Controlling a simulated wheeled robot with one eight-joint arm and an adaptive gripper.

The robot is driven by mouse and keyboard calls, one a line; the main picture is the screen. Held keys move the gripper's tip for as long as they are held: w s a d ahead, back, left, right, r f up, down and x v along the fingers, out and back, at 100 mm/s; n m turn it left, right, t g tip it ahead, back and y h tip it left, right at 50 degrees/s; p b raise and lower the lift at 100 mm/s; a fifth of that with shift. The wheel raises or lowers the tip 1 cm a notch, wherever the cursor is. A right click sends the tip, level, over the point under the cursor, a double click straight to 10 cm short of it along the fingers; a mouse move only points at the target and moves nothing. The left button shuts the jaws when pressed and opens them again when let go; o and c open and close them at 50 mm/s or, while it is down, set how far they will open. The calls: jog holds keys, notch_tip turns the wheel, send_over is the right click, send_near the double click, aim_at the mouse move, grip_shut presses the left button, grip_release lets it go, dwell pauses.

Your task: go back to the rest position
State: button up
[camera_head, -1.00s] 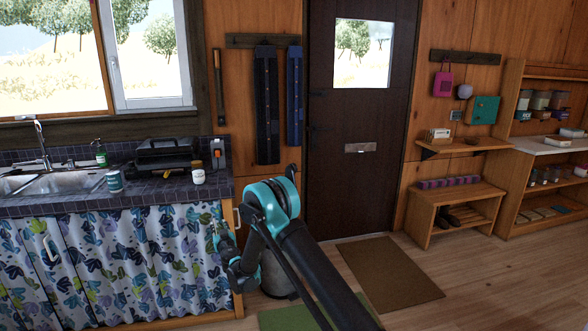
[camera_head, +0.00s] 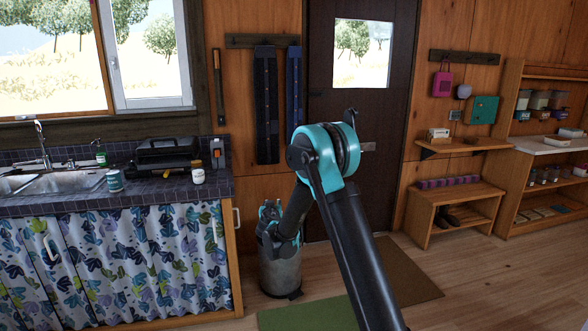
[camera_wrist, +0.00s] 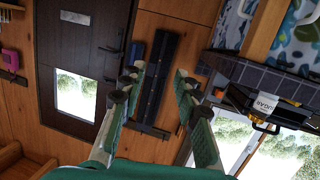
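My gripper (camera_head: 270,210) is in front of the grey metal bin in the head view, partly covering its top, to the right of the counter's end. In the wrist view, the two fingers of my gripper (camera_wrist: 159,70) are spread well apart with nothing between them. My arm reaches from the lower right up to a raised teal elbow, then bends down to the gripper. The elbow covers part of the door in the head view.
The door (camera_head: 385,120), a brown mat (camera_head: 405,275) and a low bench (camera_head: 455,190) are to the right. Floor at lower right is clear.

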jog(key=s+d+r+m+g+h, duration=0.1)
jog(key=s+d+g+h, duration=0.15)
jog(key=s+d, duration=0.8)
jog(key=s+d+r+m+g+h, duration=0.1)
jog(key=s+d+g, duration=0.3)
jog(key=s+d, duration=0.7)
jog(key=s+d+f+g+y, duration=0.1)
jog(key=s+d+f+g, duration=0.1)
jog(key=s, duration=1.1)
jog(key=s+d+f+n+g+y, duration=0.1)
jog(key=s+f, duration=0.5)
jog(key=s, duration=0.8)
jog(key=d+g+y, duration=0.1)
jog(key=d+g, duration=0.1)
jog(key=d, duration=0.1)
jog(key=shift+s+d+f, duration=0.15)
jog(key=shift+d+f, duration=0.1)
